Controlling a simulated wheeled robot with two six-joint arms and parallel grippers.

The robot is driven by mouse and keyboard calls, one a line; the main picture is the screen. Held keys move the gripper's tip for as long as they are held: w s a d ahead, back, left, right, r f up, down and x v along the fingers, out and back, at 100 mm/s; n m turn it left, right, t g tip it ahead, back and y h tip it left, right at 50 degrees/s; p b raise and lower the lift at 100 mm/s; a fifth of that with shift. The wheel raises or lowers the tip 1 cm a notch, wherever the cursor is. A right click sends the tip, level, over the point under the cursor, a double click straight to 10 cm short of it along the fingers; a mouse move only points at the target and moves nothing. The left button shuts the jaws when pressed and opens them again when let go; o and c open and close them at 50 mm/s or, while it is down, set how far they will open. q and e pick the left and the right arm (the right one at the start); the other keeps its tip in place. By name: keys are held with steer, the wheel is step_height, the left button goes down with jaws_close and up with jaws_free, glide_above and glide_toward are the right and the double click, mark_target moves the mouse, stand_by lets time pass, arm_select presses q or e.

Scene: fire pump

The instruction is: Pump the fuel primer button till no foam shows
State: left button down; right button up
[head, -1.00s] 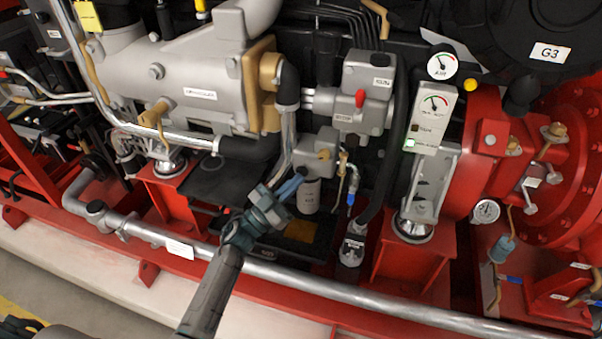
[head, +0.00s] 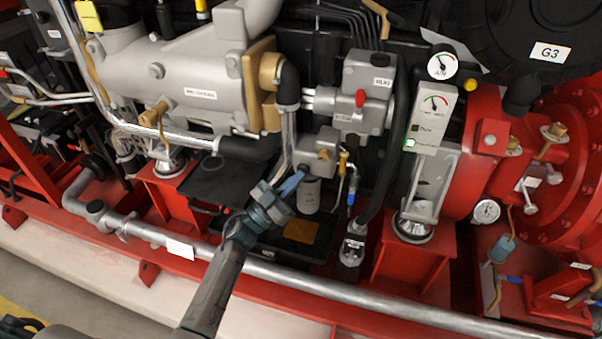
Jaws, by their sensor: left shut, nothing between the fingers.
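A small grey pump block (head: 318,150) sits in the middle of the engine, with a brass fitting on its right side and a pale filter canister (head: 309,195) below it. My left gripper (head: 293,183) is shut and empty. Its blue-grey fingertips point up at the lower left of the block, in front of the canister's upper left. I cannot tell whether they touch the block. The primer button is not clearly visible; the fingers may cover it. A small clear bowl (head: 352,248) hangs to the right, below a thin hose; I cannot tell if foam is in it.
A grey box with a red knob (head: 360,98) is above the block. A gauge panel with a green light (head: 431,120) and a red frame (head: 409,270) stand to the right.

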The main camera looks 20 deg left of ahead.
arm_select(q)
steer(key=shift+w, duration=0.2)
stand_by(0.4)
steer(key=shift+s+p, duration=0.65)
steer(key=shift+s, duration=0.6)
steer(key=s+p, duration=0.2)
steer(key=s, duration=0.3)
steer(key=shift+a, duration=0.1)
stand_by(0.5)
